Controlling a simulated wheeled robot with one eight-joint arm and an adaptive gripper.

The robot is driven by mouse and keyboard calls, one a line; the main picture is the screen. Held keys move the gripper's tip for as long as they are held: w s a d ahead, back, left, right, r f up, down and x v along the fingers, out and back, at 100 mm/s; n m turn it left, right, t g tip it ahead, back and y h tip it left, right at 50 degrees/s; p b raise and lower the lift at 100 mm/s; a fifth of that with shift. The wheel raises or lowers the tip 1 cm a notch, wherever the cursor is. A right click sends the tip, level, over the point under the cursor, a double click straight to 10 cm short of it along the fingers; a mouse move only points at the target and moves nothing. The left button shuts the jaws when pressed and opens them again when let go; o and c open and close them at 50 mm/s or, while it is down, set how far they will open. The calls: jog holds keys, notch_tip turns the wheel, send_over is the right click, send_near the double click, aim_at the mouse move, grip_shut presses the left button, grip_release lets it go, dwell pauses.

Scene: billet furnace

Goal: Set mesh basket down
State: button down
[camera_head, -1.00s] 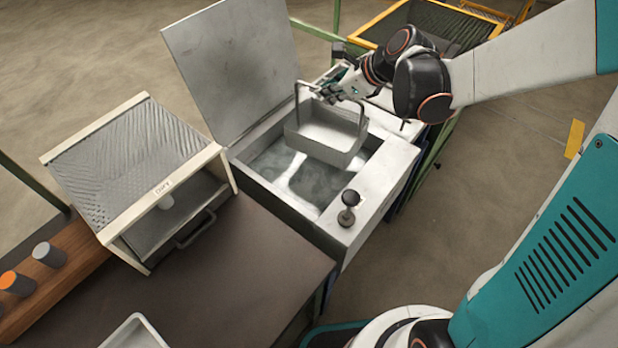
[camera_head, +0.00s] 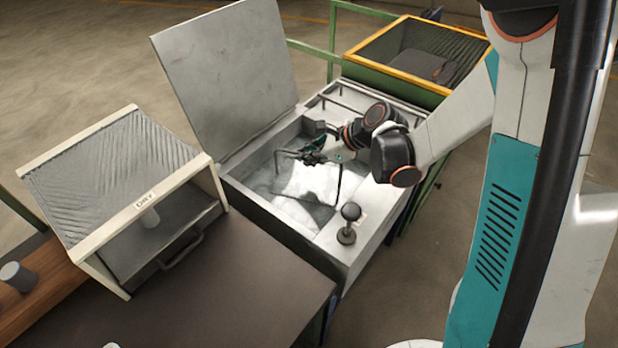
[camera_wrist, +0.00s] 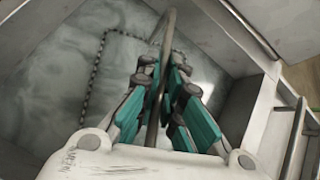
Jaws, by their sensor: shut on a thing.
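My gripper (camera_head: 312,158) is shut on the handle of the mesh basket (camera_head: 308,184), low inside the open metal tank (camera_head: 268,217). The basket's thin bent handle (camera_head: 339,186) rises above the pale, cloudy liquid. The basket's body is mostly hidden in the liquid and shows as a whitish patch. In the wrist view, the teal fingers (camera_wrist: 160,88) close on both sides of the handle bar (camera_wrist: 168,38). A dark beaded rim line (camera_wrist: 94,76) of the basket shows at the liquid's surface. I cannot tell whether the basket touches the tank floor.
The tank's raised lid (camera_head: 228,75) stands at its back left. A box labelled DRY (camera_head: 62,232) stands left. A yellow-edged bin (camera_head: 400,76) is behind. The dark tabletop (camera_head: 225,270) in front is mostly clear.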

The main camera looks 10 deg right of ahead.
notch_tip(320, 180, down, 6)
jog(key=b, duration=0.2)
jog(key=shift+f, duration=0.2)
jog(key=c, duration=1.8)
grip_release()
jog(key=shift+o, duration=0.2)
